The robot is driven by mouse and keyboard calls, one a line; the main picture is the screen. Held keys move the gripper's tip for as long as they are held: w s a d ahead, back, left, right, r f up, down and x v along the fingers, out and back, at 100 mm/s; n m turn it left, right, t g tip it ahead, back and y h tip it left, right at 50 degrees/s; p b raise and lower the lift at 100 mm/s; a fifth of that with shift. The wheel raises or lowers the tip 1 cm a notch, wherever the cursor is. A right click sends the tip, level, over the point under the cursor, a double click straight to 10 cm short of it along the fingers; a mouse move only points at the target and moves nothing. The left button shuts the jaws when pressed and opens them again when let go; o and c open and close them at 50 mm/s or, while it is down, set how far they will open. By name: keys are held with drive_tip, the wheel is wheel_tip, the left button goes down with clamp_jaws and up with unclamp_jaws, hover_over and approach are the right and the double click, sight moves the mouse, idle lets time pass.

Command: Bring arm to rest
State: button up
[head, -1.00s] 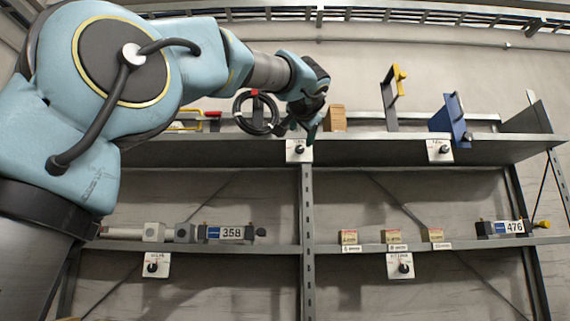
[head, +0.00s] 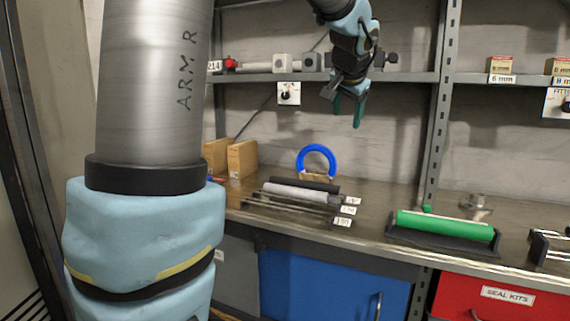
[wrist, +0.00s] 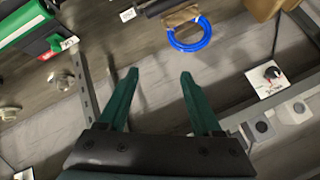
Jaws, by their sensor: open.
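My gripper (head: 347,108) hangs from my blue arm in the upper middle of the head view, fingers pointing down. It is in front of the back wall, above the workbench (head: 375,225). In the wrist view my gripper (wrist: 160,78) shows two dark green fingers spread apart with nothing between them. My arm's grey link marked "ARM R" and blue joints fill the left of the head view. The gripper appears clear of the bench and the things on it.
A blue ring (head: 316,158) stands on the bench below and left of my gripper. A rack of rods (head: 300,200) lies in front. A green roller (head: 445,226) sits in a black cradle to the right. A shelf (head: 410,77) runs behind the gripper. Blue (head: 330,285) and red (head: 495,300) drawers are below.

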drive_tip(key=s+a+f+n+g+y, duration=0.2)
drive_tip(key=s+a+f+n+g, duration=0.3)
drive_tip(key=a+f, duration=0.85)
drive_tip(key=s+a+f+n+g+p, duration=0.1)
drive_tip(key=s+a+f, duration=0.3)
drive_tip(key=s+f, duration=0.2)
drive_tip(key=s+a+f+n+g, duration=0.1)
drive_tip(key=s+a+f, duration=0.3)
drive_tip(key=s, duration=0.5)
drive_tip(key=shift+s+a+f+n+p, duration=0.25)
drive_tip(key=shift+f+n+p, duration=0.1)
drive_tip(key=shift+f+n, duration=0.5)
